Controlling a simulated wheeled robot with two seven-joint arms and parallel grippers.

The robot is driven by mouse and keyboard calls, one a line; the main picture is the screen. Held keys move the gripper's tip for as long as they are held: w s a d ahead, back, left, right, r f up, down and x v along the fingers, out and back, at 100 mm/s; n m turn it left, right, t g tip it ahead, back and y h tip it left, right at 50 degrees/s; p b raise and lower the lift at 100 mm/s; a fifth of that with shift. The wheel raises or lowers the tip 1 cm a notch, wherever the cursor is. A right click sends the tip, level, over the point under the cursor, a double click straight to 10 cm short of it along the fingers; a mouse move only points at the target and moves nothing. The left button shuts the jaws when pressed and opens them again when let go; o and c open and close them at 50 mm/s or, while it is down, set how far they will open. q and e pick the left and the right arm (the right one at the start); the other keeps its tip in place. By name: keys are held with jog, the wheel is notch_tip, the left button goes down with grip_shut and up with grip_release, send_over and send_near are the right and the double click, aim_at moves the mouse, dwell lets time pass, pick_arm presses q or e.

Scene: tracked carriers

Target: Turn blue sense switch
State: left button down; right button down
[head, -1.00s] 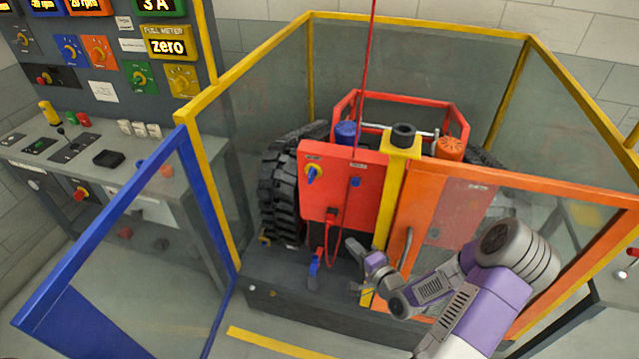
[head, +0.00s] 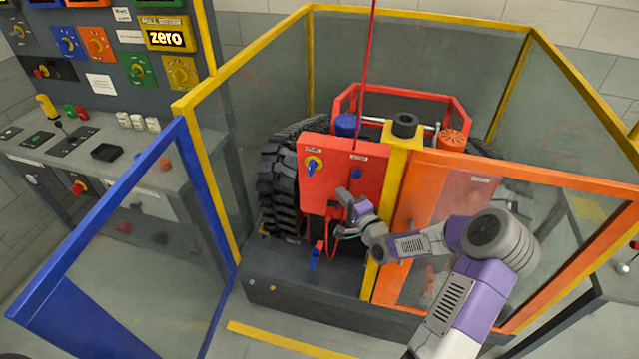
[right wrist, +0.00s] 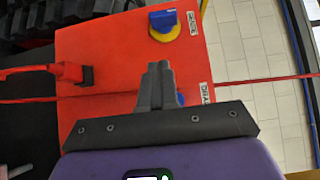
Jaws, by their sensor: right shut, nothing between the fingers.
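The red control box (head: 342,154) on the tracked carrier has two blue parts on its face. A blue rotary switch on a yellow plate (head: 313,165) is at its upper left; a small blue knob (head: 356,174) is further right. The labels are too small to read surely, so I cannot tell which is the sense switch. My right gripper (head: 343,193) is shut and empty, just below and between them. In the right wrist view, its fingers (right wrist: 158,68) point towards the rotary switch (right wrist: 164,26) and partly hide the small knob (right wrist: 180,98). Contact is unclear. My left gripper is not in view.
A red cable plug (right wrist: 68,72) and cord hang from the box. A yellow post (head: 395,165) and orange door (head: 430,200) stand right of it. Yellow-framed clear panels surround the carrier; a blue-framed gate (head: 110,210) and a wall control panel (head: 105,75) are left.

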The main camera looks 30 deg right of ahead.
send_near(313, 171)
jog(key=w+d, duration=0.2)
jog(key=d, duration=0.1)
jog(key=w+a, duration=0.1)
jog(key=w+a+b, duration=0.1)
jog(key=w, duration=0.1)
jog(key=shift+a+f, duration=0.1)
jog(key=shift+f, duration=0.1)
jog(key=shift+w+a, duration=0.25)
jog(key=shift+w, duration=0.05)
jog(key=shift+f+b, duration=0.15)
jog(key=shift+b, duration=0.6)
jog(key=shift+f+m+t+b, duration=0.1)
jog(key=shift+m+t+b, duration=0.25)
jog(key=shift+m+t, duration=0.05)
